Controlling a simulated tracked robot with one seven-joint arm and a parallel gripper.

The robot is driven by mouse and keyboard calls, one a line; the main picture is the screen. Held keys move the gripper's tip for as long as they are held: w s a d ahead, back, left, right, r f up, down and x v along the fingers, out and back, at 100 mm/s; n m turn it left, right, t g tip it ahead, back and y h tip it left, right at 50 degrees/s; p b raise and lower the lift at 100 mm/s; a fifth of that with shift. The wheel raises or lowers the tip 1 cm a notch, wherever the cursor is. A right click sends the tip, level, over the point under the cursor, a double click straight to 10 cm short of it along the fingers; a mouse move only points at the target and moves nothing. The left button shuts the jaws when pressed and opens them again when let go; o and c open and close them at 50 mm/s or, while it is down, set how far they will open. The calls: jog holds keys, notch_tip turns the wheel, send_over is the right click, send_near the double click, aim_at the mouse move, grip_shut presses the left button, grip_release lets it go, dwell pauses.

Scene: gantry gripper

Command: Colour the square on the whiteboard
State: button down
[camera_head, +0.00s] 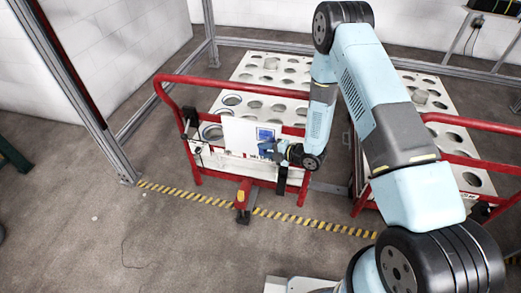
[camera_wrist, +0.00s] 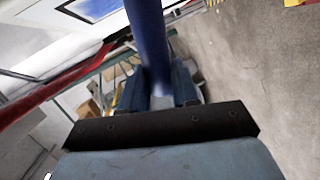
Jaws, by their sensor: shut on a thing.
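The whiteboard (camera_head: 241,136) is mounted on the front of a red-railed cart. The square (camera_head: 265,134) on it shows a blue fill in the head view; part of it also shows at the top edge of the wrist view (camera_wrist: 95,8). My gripper (camera_head: 270,148) is at the board, just below and right of the square. In the wrist view my gripper (camera_wrist: 158,85) is shut on a dark blue marker (camera_wrist: 147,40), which points up and away. The marker's tip is out of the wrist view, so I cannot tell whether it touches the board.
The red cart rail (camera_head: 160,88) runs around the board, and a red rail (camera_wrist: 45,95) passes close on the left in the wrist view. A second cart (camera_head: 465,150) stands to the right. Yellow-black tape (camera_head: 190,196) crosses the floor. Open floor lies at the front left.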

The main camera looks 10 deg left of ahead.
jog(key=a, duration=0.4)
jog(key=shift+w, duration=0.25)
dwell(0.3)
jog(key=shift+s, duration=0.1)
jog(key=shift+s+a, duration=0.15)
jog(key=shift+s, duration=2.8)
jog(key=shift+s+a, duration=0.1)
jog(key=shift+s, duration=1.4)
